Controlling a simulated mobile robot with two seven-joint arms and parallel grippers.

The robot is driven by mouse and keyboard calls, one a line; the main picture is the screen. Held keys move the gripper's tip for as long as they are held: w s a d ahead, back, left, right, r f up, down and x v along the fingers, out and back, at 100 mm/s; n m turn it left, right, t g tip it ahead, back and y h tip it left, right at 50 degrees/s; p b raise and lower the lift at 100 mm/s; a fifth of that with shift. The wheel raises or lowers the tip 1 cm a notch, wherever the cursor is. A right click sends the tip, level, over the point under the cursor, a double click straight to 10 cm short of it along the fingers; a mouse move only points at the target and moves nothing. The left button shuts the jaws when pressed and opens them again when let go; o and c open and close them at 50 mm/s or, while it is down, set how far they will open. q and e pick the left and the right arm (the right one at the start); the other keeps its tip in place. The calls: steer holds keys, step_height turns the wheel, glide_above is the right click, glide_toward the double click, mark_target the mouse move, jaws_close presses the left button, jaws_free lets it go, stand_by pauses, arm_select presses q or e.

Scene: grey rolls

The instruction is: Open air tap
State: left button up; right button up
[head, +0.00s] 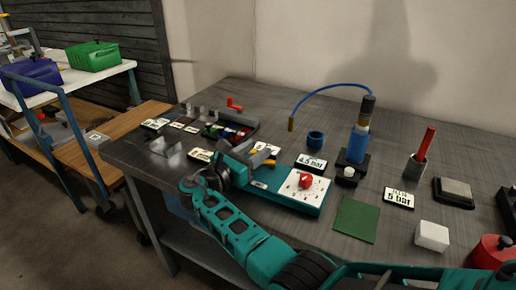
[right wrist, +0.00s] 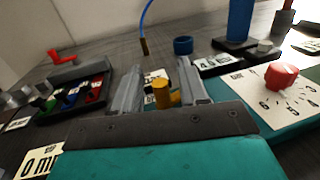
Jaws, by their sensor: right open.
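A small yellow tap-like part (right wrist: 162,95) stands between the parted fingers of my right gripper (right wrist: 160,68) in the right wrist view, with a gap on each side. In the head view the right gripper (head: 266,155) is open at the left end of a teal unit (head: 290,195), and it partly hides the yellow part. The unit has a white dial face with a red knob (head: 305,181), which also shows in the right wrist view (right wrist: 281,77). A separate red lever (head: 235,103) lies farther back. My left gripper is not in view.
A blue cylinder (head: 357,143) with a blue hose stands behind the dial. A 4.5 bar label (head: 311,163), a blue ring (head: 315,139) and a dark tray of coloured parts (head: 232,131) are close by. A green mat (head: 356,220) lies clear at the right.

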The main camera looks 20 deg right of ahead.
steer(key=v, duration=1.1)
steer(key=shift+a+r, duration=0.1)
steer(key=shift+a, duration=0.05)
